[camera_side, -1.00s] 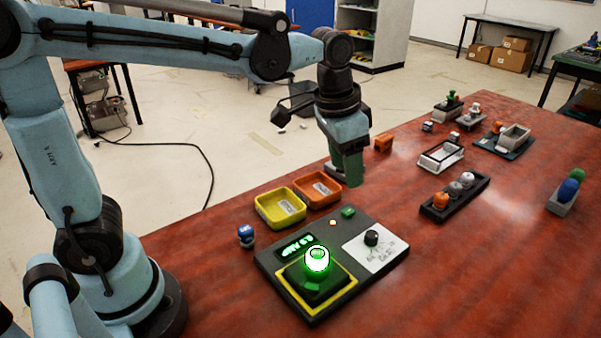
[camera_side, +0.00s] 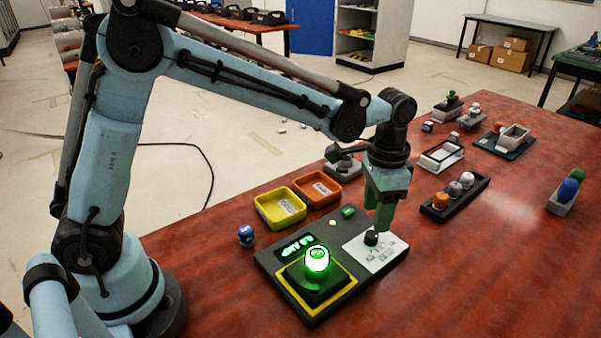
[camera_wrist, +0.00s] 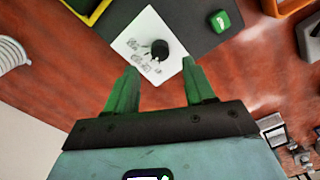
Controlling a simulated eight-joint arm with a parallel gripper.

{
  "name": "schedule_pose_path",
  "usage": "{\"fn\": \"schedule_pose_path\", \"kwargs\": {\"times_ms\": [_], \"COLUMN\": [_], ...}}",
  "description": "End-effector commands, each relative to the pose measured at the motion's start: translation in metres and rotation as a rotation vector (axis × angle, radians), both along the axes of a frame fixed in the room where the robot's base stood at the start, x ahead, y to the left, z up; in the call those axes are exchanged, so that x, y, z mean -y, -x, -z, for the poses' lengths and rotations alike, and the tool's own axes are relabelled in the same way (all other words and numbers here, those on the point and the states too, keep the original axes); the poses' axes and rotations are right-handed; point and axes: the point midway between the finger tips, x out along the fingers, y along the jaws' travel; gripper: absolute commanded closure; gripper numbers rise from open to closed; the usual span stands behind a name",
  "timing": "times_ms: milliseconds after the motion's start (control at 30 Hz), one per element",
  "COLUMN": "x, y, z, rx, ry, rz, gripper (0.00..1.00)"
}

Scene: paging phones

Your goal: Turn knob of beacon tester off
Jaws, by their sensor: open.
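The beacon tester (camera_side: 313,312) is a dark panel on the red table. A beacon glowing green (camera_side: 317,260) stands in its yellow-framed square. The black knob (camera_side: 371,238) sits on the tester's white plate (camera_side: 392,252) at the right. In the wrist view the knob (camera_wrist: 160,49) shows on the white plate (camera_wrist: 133,39), beyond and between my fingertips. My gripper (camera_side: 380,224) has green fingers pointing down just above the knob. In the wrist view my gripper (camera_wrist: 161,68) is open, with nothing between its fingers.
A yellow bin (camera_side: 262,218) and an orange bin (camera_side: 306,196) stand behind the tester. A small green block (camera_side: 348,211) lies on the tester's back edge. A blue figure (camera_side: 246,236) stands at its left. A dark tray (camera_side: 433,213) with several beacons is at the right. The front right table is clear.

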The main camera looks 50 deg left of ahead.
Motion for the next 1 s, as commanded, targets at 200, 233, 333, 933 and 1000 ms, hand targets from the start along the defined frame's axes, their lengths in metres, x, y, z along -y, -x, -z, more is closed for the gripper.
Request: {"fn": "schedule_pose_path", "kwargs": {"times_ms": [200, 233, 333, 933, 1000], "x": [0.0, 0.0, 0.0, 0.0, 0.0], "y": [0.0, 0.0, 0.0, 0.0, 0.0], "z": [0.035, 0.038, 0.047, 0.054, 0.054], "rx": [0.001, 0.001, 0.001, 0.001, 0.001], "ry": [0.001, 0.001, 0.001, 0.001, 0.001], "rz": [0.0, 0.0, 0.0, 0.0, 0.0], "gripper": [0.46, 0.46, 0.46, 0.74, 0.85]}}
